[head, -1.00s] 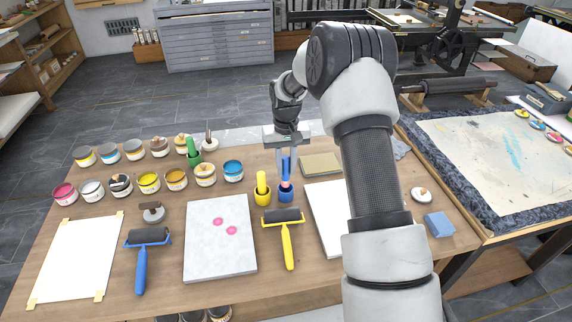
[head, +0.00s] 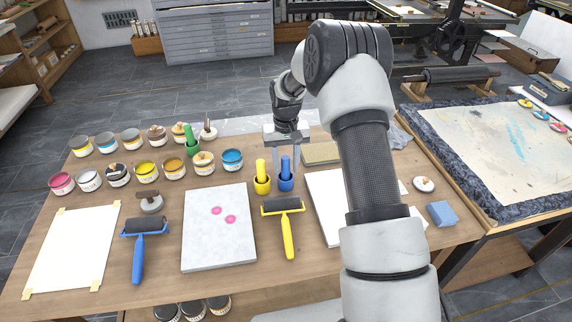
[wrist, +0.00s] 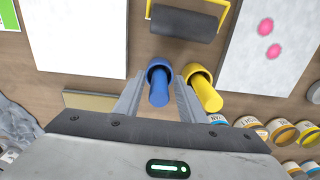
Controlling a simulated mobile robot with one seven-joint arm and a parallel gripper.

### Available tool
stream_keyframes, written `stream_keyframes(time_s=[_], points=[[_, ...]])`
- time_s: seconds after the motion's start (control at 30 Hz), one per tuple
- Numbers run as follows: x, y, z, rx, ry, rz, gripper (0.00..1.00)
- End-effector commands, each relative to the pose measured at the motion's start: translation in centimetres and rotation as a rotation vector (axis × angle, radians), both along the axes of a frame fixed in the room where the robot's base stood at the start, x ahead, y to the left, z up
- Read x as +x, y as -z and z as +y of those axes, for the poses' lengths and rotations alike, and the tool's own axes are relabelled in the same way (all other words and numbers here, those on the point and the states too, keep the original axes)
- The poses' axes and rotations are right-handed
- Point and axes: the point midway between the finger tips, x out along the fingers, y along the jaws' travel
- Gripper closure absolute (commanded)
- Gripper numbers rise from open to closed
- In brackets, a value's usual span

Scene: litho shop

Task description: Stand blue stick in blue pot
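The blue stick (head: 286,168) stands in the blue pot (head: 286,185), its lower end hidden inside the pot. In the wrist view the blue stick (wrist: 159,92) rises from the blue pot (wrist: 155,64) toward the camera. My gripper (head: 286,158) is above the pot with its fingers spread on either side of the stick. In the wrist view my gripper (wrist: 158,105) shows gaps between both fingers and the stick, so it is open and empty.
A yellow pot (head: 262,186) with a yellow stick stands close on the left. A yellow-handled roller (head: 286,225) lies in front. A green pot (head: 192,150), several paint tins (head: 147,172) and a grey slab (head: 218,250) are further left. A tan block (head: 321,153) lies on the right.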

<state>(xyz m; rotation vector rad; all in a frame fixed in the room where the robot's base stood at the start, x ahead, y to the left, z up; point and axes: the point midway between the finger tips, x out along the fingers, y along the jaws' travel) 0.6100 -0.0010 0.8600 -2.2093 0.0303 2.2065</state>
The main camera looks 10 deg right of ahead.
Motion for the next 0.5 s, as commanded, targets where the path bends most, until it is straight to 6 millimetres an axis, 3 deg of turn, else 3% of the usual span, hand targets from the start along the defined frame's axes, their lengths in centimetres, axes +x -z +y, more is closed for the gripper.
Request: stream_keyframes(time_s=[0.33, 0.5], points=[[0.0, -0.2, 0.0, 0.0, 0.0, 0.0, 0.57], [0.1, -2.1, 0.0, 0.0, 0.0, -0.004, 0.57]])
